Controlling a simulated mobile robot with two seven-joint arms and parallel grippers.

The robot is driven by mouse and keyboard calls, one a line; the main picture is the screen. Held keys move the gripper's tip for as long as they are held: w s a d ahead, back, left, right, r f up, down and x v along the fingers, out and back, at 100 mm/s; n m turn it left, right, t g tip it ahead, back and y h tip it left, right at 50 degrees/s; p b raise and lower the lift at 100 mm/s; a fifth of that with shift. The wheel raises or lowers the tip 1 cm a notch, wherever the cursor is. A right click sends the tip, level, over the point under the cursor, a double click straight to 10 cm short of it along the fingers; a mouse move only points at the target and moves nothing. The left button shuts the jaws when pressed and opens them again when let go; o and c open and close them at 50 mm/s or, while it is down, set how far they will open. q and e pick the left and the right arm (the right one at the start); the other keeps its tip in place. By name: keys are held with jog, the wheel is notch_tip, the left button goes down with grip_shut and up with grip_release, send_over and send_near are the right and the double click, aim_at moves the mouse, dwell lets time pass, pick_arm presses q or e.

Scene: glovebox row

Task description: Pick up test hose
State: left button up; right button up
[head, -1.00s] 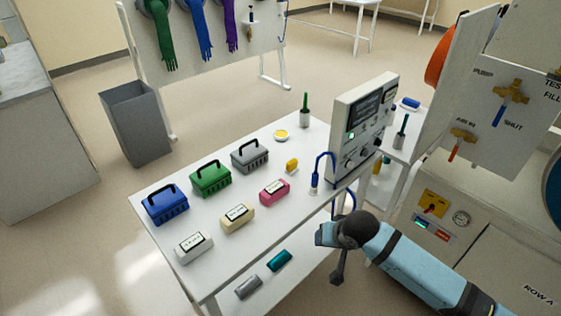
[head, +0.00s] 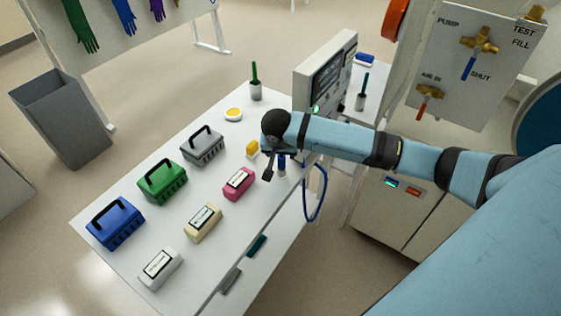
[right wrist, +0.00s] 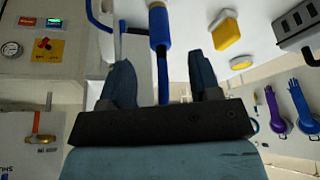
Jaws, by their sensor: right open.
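The test hose is blue. In the head view its blue end piece (head: 282,167) stands at the table's right edge by the tester, and a loop of hose (head: 322,195) hangs over the edge. My right gripper (head: 269,165) is beside that end piece, and my arm covers part of the hose. In the right wrist view the hose's thick blue sleeve (right wrist: 159,30) lies ahead, in line with the gap between the open fingers (right wrist: 162,82). No grip on it shows. My left gripper is out of view.
The tester (head: 325,75) stands right behind my right arm. A yellow block (head: 252,149), a pink box (head: 239,184) and a grey case (head: 203,146) are close by on the white table (head: 165,225). A green-handled tool in a cup (head: 255,90) stands at the back.

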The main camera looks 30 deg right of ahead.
aim_at(281, 156)
jog(key=x, duration=0.6)
jog(key=shift+w+d+f+p, duration=0.1)
jog(key=shift+f+p, duration=0.15)
jog(key=shift+p, duration=0.15)
jog(key=shift+c, duration=0.2)
grip_shut()
